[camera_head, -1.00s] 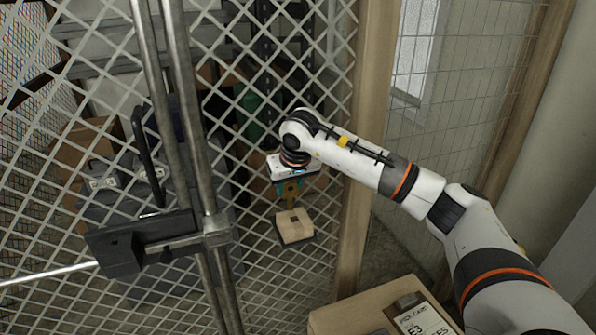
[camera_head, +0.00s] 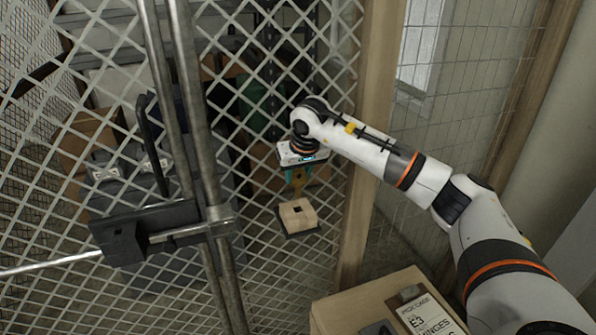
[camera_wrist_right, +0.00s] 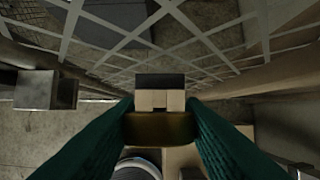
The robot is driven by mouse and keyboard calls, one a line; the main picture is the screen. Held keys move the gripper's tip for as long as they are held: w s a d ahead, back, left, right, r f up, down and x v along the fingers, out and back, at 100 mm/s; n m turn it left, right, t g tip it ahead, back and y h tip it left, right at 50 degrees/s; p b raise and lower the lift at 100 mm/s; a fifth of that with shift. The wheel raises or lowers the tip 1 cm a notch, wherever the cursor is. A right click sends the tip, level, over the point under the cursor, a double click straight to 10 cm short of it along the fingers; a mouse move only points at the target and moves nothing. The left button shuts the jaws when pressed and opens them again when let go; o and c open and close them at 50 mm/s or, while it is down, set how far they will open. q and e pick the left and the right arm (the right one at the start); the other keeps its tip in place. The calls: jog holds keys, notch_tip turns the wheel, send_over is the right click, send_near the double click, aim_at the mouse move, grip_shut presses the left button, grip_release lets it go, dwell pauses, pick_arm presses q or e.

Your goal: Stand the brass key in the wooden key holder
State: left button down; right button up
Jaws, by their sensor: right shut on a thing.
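The wooden key holder (camera_head: 297,217) is a pale block with a dark square opening in its top, on a dark base by the mesh. In the right wrist view the holder (camera_wrist_right: 160,99) shows just beyond the fingertips. My right gripper (camera_head: 296,190) is above the holder, its teal fingers pointing down. In the right wrist view my right gripper (camera_wrist_right: 162,128) is shut on the brass key (camera_wrist_right: 160,128), which shows as a dull brass band across the fingers. The key's lower part is hidden, so I cannot tell whether it touches the holder. My left gripper is out of view.
A diamond-mesh gate with steel posts and a dark latch (camera_head: 165,232) stands at the left. A wooden post (camera_head: 367,130) rises right of the holder. A box (camera_head: 345,312) with a pick card (camera_head: 427,316) is at the lower right. Boxes and cases stand behind the mesh.

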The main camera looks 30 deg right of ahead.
aim_at(299, 194)
jog(key=shift+f+b, duration=2.25)
jog(key=shift+f, duration=1.45)
jog(key=o, duration=1.1)
jog(key=b+v, duration=0.2)
jog(key=v, duration=1)
jog(key=shift+s, duration=0.1)
jog(key=shift+a+f, duration=0.1)
jog(key=shift+a, duration=0.05)
